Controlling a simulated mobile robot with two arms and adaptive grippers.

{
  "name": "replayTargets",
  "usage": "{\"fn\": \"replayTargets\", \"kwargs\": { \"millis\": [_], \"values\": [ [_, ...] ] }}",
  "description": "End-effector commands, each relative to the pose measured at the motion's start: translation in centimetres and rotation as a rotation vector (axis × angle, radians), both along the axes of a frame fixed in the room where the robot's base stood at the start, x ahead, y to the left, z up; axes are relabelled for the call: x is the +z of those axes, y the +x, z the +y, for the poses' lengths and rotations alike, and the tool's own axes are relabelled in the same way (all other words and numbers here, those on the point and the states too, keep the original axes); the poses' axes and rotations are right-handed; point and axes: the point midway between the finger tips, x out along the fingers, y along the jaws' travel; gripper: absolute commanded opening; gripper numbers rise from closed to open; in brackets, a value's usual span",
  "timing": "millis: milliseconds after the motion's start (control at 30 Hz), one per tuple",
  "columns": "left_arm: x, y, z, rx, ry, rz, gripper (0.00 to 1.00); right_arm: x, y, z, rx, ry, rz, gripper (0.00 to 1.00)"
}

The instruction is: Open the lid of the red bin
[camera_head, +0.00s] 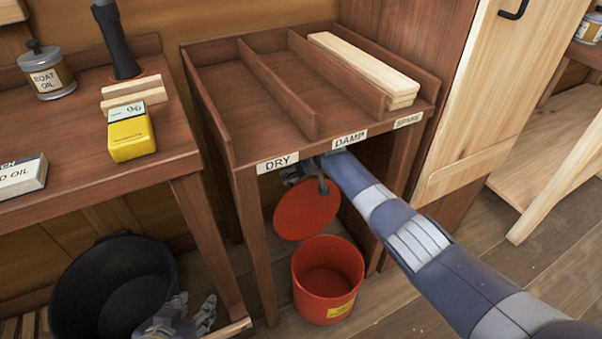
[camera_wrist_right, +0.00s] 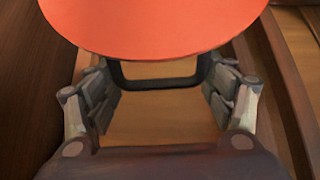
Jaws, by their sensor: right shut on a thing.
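The red bin (camera_head: 327,283) stands on the floor under the sorting table, with its round mouth uncovered and its inside in view. A yellow label is on its front. Its round red lid (camera_head: 307,209) is tilted up above and behind the bin, apart from the front rim. My right gripper (camera_head: 312,175) is at the lid's upper edge, below the tabletop. In the right wrist view my right gripper (camera_wrist_right: 160,90) is shut on the lid's dark handle (camera_wrist_right: 155,83), with the red lid (camera_wrist_right: 155,25) beyond it. My left gripper (camera_head: 192,312) is low at the left, empty, its fingers apart.
The sorting table (camera_head: 270,130) has DRY, DAMP and SPARE slots, with pale boards (camera_head: 365,68) in the right one. Its front edge is just above my right wrist. A black tub (camera_head: 115,285) stands left. The workbench (camera_head: 60,140) holds tins and a yellow box.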

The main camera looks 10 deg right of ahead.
Motion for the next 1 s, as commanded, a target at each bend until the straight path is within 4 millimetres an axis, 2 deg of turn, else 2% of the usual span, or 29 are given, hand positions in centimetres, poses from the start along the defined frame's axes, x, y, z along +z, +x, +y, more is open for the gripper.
{"fn": "replayTargets", "kwargs": {
  "millis": [233, 267, 300, 333, 833, 1000],
  "values": [
    [0.0, 0.0, 0.0, 0.0, 0.0, 0.001, 0.4, -0.3, -0.2, 0.1, 0.001, 0.0, 0.004, 0.33],
    [0.0, 0.0, 0.0, 0.0, 0.0, 0.001, 0.4, -0.3, -0.2, 0.1, 0.001, 0.0, 0.004, 0.82],
    [0.0, 0.0, 0.0, 0.0, 0.0, 0.001, 0.4, -0.3, -0.2, 0.1, 0.001, 0.0, 0.004, 0.91],
    [0.0, 0.0, 0.0, 0.0, 0.0, 0.001, 0.4, -0.3, -0.2, 0.1, 0.001, 0.0, 0.004, 0.95],
    [0.0, 0.0, 0.0, 0.0, 0.0, 0.0, 0.4, 0.0, -0.1, 0.0, 0.001, 0.0, 0.001, 0.95],
    [0.0, 0.0, 0.0, 0.0, 0.0, 0.0, 0.4, 0.7, -0.5, -0.2, 0.002, 0.001, 0.0, 0.95]
  ]
}}
